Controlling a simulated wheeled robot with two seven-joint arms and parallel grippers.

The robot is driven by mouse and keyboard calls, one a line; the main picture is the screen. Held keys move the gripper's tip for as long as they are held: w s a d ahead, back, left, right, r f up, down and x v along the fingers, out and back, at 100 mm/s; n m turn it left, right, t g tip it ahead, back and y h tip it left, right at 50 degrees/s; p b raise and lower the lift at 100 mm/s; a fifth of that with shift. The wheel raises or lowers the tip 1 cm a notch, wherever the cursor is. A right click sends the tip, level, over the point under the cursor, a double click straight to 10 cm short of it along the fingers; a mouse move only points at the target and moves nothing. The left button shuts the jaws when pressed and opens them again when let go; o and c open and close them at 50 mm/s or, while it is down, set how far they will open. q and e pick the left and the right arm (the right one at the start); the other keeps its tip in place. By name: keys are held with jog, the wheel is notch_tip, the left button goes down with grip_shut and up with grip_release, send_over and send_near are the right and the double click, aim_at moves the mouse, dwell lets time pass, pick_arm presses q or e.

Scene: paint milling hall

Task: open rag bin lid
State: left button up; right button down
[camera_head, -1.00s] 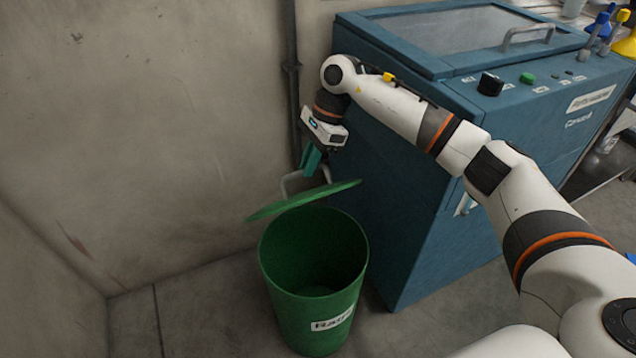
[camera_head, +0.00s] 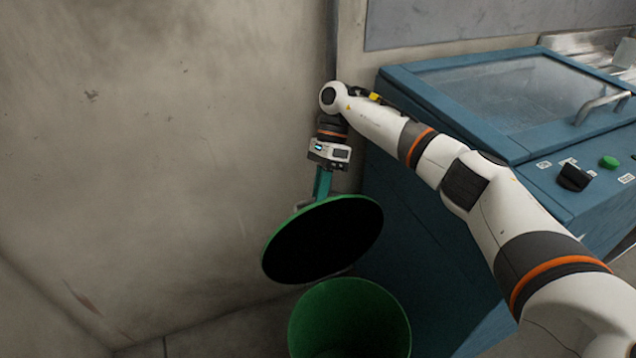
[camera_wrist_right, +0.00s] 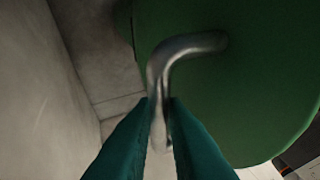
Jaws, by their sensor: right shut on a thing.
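The green rag bin (camera_head: 350,318) stands on the floor at the bottom of the head view, its mouth uncovered. Its round lid (camera_head: 322,240) is tilted steeply up behind the mouth, with its black underside facing me. My right gripper (camera_head: 322,186) is behind the lid's upper edge. In the wrist view its teal fingers (camera_wrist_right: 160,125) are shut on the bent metal lid handle (camera_wrist_right: 180,52), which joins the green lid top (camera_wrist_right: 235,85). The handle is mostly hidden by the lid in the head view. My left gripper is not in view.
A blue machine (camera_head: 430,230) with a glazed cover, a bar handle (camera_head: 602,105) and control knobs stands close on the right. A bare concrete wall (camera_head: 150,140) is on the left and behind the bin. A vertical pipe (camera_head: 332,50) runs down the wall.

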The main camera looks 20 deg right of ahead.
jog(key=shift+s+f, duration=0.1)
jog(key=shift+f, duration=0.45)
jog(key=c, duration=1.7)
grip_release()
jog(key=shift+o, duration=1.2)
jog(key=shift+r, duration=0.2)
